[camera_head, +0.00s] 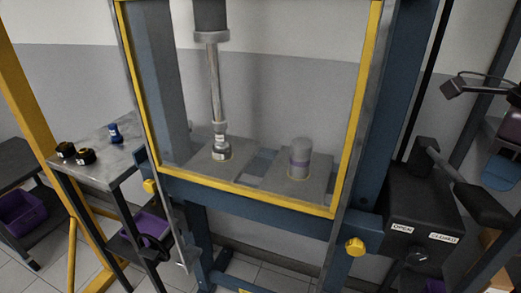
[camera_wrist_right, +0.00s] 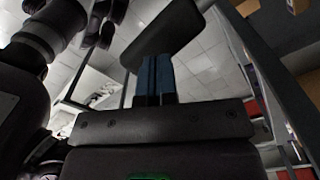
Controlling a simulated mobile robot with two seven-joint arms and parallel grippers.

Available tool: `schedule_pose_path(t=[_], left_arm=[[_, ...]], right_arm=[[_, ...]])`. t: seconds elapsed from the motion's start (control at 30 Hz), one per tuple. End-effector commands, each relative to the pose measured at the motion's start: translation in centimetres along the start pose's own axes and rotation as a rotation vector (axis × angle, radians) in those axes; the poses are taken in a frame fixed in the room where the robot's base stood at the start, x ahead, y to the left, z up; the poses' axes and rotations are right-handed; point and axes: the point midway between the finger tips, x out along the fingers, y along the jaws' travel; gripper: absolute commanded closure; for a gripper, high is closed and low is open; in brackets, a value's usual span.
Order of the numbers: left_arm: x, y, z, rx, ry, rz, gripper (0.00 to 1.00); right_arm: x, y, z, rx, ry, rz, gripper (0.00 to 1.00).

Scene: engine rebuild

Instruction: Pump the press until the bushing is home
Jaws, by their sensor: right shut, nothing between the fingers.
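The press (camera_head: 375,120) stands in the middle of the head view behind a yellow-edged guard frame. Its ram rod (camera_head: 214,85) reaches down to a small labelled stack (camera_head: 221,145) on the left plate; I cannot tell the bushing from its tooling or how deep it sits. The pump box (camera_head: 400,205) at the right has OPEN and CLOSED labels and a lever ending in a thick black grip (camera_head: 485,205). My right gripper (camera_head: 500,172) is shut and empty above this grip. In the wrist view its blue fingers (camera_wrist_right: 155,80) point at a dark grip (camera_wrist_right: 168,32); contact is unclear. My left gripper is out of view.
A side table (camera_head: 100,168) at the left bears a blue part (camera_head: 115,133) and two black-and-yellow rings (camera_head: 77,154). Yellow knobs (camera_head: 355,246) stick out of the press frame. Purple bins (camera_head: 22,213) sit low at the left.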

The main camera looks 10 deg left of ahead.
Motion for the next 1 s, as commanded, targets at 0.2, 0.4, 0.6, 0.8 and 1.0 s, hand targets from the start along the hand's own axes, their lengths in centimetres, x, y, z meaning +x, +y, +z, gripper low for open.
schedule_pose_path(t=[0.2, 0.4, 0.6, 0.8, 1.0], left_arm=[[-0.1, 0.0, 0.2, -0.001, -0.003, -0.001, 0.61], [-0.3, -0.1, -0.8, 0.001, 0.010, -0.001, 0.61], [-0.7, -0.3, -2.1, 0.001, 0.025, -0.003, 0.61], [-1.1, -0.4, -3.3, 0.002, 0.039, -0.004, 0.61], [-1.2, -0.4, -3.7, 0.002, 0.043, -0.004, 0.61]], right_arm=[[-0.1, 0.0, 0.0, 0.000, -0.001, 0.000, 1.00], [-1.3, 0.0, 0.0, 0.001, -0.004, -0.002, 1.00], [-3.0, 0.1, 0.0, 0.000, -0.004, -0.002, 1.00], [-4.6, 0.1, 0.0, 0.000, -0.003, -0.003, 1.00], [-5.1, 0.0, 0.0, 0.000, -0.001, -0.001, 1.00]])
